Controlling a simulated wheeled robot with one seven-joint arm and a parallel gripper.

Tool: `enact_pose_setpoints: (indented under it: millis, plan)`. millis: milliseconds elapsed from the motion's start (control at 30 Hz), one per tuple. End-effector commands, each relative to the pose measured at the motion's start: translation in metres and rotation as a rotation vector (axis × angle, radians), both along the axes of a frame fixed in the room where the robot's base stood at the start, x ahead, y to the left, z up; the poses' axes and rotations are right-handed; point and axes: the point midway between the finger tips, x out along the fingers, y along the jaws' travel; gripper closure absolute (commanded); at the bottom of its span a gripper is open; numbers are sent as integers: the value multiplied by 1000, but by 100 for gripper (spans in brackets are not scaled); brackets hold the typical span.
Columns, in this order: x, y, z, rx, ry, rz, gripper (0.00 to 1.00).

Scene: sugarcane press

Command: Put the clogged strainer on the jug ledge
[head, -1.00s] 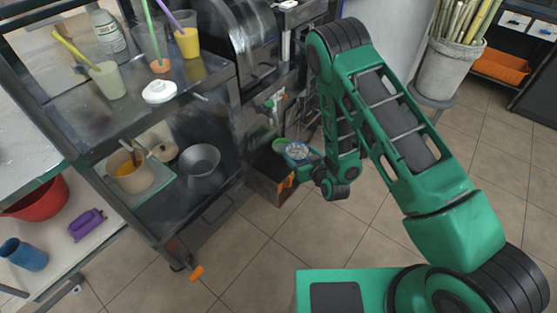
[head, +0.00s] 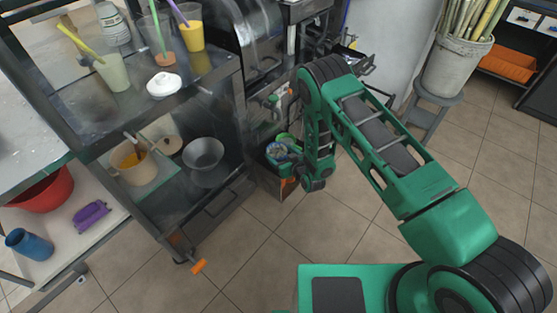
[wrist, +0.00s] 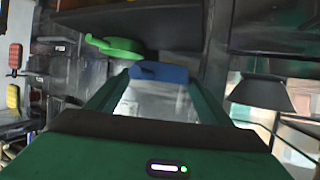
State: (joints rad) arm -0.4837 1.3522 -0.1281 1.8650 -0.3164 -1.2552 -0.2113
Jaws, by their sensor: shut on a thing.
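My gripper (head: 283,158) is low in front of the press, at the right end of the shelving. It is shut on a small blue thing (head: 276,150), which seems to be the clogged strainer. In the wrist view its blue part (wrist: 158,73) shows between the fingertips; its mesh and any clog cannot be made out there. A bright green thing (wrist: 118,47) lies just beyond it, up and to the left. On the lower shelf a pale vessel with yellow-orange contents (head: 133,165) stands on a greenish tray, perhaps the jug; its ledge cannot be told apart.
A grey bowl (head: 204,158) stands between that vessel and my gripper. A dark box (head: 270,182) is below my gripper. Cups and a white item (head: 163,85) stand on the upper shelf. A cane bucket (head: 458,65) on a stool is at the right.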

Motion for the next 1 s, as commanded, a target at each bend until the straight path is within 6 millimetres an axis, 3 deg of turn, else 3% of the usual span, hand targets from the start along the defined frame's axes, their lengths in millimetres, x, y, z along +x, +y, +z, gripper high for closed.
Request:
enact_pose_setpoints:
  millis: [267, 500, 733, 767, 833, 1000]
  plan:
    - [11, 1, -14, -2, 1, 0, 48]
    - [10, 2, -44, -2, 1, 2, 48]
    - [10, 3, -47, -1, 0, 3, 48]
    - [10, 3, -47, -1, 0, 3, 21]
    - [10, 3, -47, -1, 0, 3, 7]
    - [10, 3, -47, -1, 0, 3, 7]
